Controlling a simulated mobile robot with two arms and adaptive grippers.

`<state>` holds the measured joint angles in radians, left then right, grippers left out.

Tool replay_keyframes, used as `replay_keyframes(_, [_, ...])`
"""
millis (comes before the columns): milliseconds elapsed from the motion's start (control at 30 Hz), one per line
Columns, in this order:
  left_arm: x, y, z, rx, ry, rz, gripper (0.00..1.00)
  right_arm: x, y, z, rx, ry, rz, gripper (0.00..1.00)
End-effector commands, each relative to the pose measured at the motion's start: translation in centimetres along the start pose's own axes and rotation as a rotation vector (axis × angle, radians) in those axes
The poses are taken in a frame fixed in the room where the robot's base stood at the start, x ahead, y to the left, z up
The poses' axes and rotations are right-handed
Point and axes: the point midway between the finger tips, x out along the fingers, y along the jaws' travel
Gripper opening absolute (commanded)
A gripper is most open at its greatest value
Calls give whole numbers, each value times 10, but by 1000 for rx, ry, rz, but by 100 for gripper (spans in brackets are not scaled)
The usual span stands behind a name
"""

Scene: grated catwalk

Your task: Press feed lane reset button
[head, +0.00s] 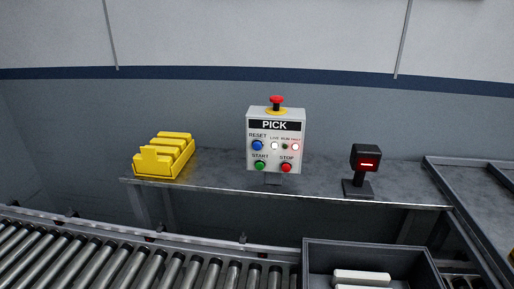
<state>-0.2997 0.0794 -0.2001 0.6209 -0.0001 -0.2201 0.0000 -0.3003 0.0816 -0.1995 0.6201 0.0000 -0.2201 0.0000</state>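A grey control box (275,140) labelled PICK stands upright on a dark metal shelf behind the conveyor, near the middle of the head view. Its blue button (257,145), under the word RESET, is at the upper left of the panel. A green START button (260,166) and a red STOP button (286,167) sit below. Small indicator lamps are in the row right of the blue button; the white one and the one under the red label look lit. A red mushroom button (277,101) tops the box. Neither of my grippers shows.
A roller conveyor (105,262) runs along the front. A dark bin (368,252) with pale items sits at the lower right. On the shelf (215,175) stand a yellow divided rack (164,158) and a black scanner (364,160) with a red light.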

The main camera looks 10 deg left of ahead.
Motion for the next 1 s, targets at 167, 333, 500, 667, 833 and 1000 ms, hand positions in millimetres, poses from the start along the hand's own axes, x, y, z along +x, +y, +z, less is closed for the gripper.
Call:
replay_keyframes(167, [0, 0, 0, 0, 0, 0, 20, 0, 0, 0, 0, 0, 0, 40])
replay_keyframes(333, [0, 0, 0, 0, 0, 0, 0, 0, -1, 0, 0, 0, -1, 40])
replay_keyframes(500, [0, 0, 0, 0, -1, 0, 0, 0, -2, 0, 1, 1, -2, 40])
replay_keyframes(667, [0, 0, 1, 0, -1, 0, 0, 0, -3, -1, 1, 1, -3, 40])
replay_keyframes(833, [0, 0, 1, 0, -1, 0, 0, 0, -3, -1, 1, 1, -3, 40])
replay_keyframes(1000, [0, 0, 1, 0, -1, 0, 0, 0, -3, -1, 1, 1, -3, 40])
